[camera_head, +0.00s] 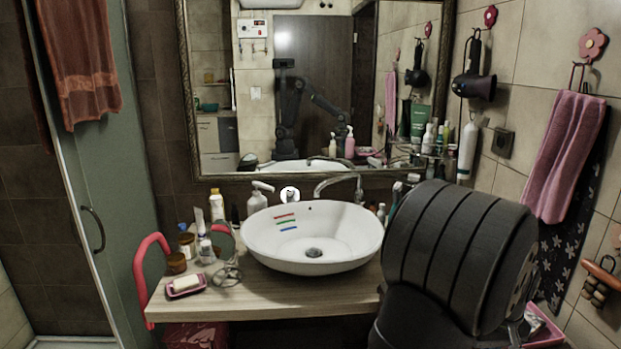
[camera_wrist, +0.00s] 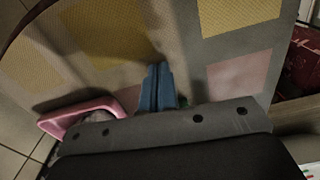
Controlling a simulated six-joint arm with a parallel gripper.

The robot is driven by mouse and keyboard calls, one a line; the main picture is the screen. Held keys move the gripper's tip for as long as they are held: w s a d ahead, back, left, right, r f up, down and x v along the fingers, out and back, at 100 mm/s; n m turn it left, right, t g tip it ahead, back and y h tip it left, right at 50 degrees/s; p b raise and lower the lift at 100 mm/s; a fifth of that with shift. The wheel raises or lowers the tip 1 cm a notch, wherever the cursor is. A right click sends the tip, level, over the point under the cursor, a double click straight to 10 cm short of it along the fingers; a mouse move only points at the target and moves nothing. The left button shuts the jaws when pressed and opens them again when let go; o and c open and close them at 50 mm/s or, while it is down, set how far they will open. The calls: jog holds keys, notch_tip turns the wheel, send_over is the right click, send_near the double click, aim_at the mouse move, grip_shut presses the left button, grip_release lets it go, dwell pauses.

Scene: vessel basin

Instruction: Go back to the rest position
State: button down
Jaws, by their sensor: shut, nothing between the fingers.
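My gripper (camera_wrist: 159,70) shows in the wrist view with its two blue fingers together and nothing between them. It points toward a grey surface with yellow and pink squares (camera_wrist: 240,75). In the head view my dark arm link fills the lower right, and my gripper is hidden from sight there. The white vessel basin (camera_head: 350,235) stands on the wooden counter (camera_head: 255,298), to the left of my arm. Red, green and blue strips (camera_head: 287,224) show on the basin's inner left wall.
A pink-rimmed container (camera_wrist: 75,115) lies left of my fingers in the wrist view. Bottles (camera_head: 216,206), a soap dish (camera_head: 186,286) and a faucet (camera_head: 340,183) crowd around the basin. A mirror (camera_head: 318,85) hangs behind. A pink towel (camera_head: 563,145) and hairdryer (camera_head: 474,87) hang at right.

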jog(key=w, duration=0.3)
jog(key=shift+w+d, duration=0.15)
jog(key=shift+w, duration=0.25)
jog(key=shift+s+r, duration=0.15)
jog(key=shift+s, duration=1.55)
